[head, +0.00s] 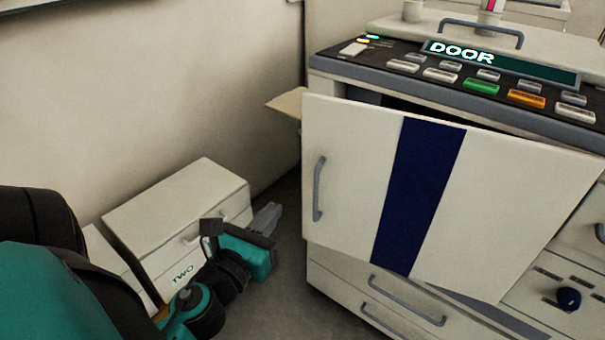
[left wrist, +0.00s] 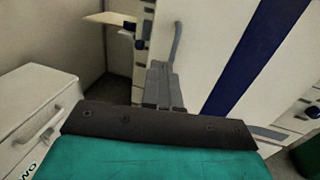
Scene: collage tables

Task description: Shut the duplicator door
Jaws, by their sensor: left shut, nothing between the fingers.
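The duplicator door (head: 350,170) is a white panel with a dark blue vertical stripe and a grey handle (head: 318,188) near its left edge. It stands ajar, tilted out from the machine body, with a dark gap along its top. The duplicator's display (head: 500,62) reads "DOOR". My left gripper (head: 268,216) is shut and empty, left of the door and lower than the handle, apart from it in the head view. In the left wrist view the gripper (left wrist: 163,88) shows in front of the door (left wrist: 212,50), just below the handle (left wrist: 175,42). My right gripper is out of view.
A white drawer cabinet (head: 170,200) marked "TWO" stands at left by the wall. Drawers with grey handles (head: 400,300) lie below the door. A paper tray (head: 287,103) juts from the machine's left side. A dark blue knob (head: 568,298) is at lower right.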

